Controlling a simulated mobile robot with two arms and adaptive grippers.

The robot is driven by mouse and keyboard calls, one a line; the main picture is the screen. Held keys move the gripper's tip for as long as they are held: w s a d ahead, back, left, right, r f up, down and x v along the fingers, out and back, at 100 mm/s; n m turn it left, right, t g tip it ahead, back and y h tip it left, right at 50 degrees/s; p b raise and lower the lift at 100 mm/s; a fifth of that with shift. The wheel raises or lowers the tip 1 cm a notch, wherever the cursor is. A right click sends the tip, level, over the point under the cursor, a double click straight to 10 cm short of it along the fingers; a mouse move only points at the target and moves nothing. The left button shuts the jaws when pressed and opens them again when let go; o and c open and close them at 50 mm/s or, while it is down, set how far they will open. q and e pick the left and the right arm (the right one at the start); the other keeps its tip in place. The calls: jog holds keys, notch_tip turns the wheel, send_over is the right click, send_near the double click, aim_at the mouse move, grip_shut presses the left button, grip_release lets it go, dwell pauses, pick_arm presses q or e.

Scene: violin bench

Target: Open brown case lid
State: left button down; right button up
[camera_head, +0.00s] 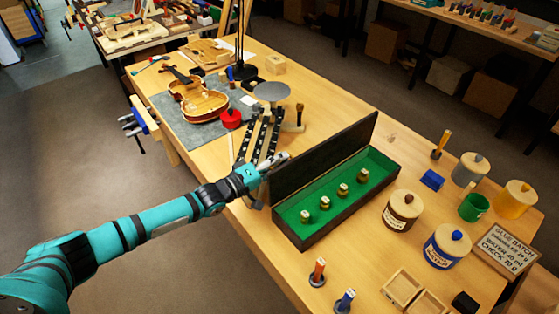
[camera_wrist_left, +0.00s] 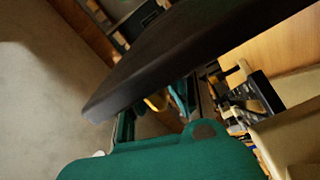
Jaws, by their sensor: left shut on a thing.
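The brown case (camera_head: 330,228) sits on the bench with its dark brown lid (camera_head: 325,155) standing up, roughly upright, along the far-left long side. The green-lined inside is exposed, with several small brass-coloured weights (camera_head: 342,189) in a row. My left gripper (camera_head: 270,172) is at the near-left end of the lid and shut on it. In the left wrist view the lid (camera_wrist_left: 180,62) is a dark board crossing the picture just beyond the green gripper body; the fingertips are partly hidden there. My right gripper is not in view.
A violin (camera_head: 198,100) lies on a grey mat behind the lid. A red jar (camera_head: 231,119), a round grey plate (camera_head: 271,91) and dark racks stand close to the lid. Lidded jars (camera_head: 402,211) and a glue sign (camera_head: 506,248) are to the right. Small open wooden boxes (camera_head: 401,288) lie in front.

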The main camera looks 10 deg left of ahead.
pick_arm(q)
jog(key=shift+a+f, duration=0.15)
jog(key=shift+f, duration=0.1)
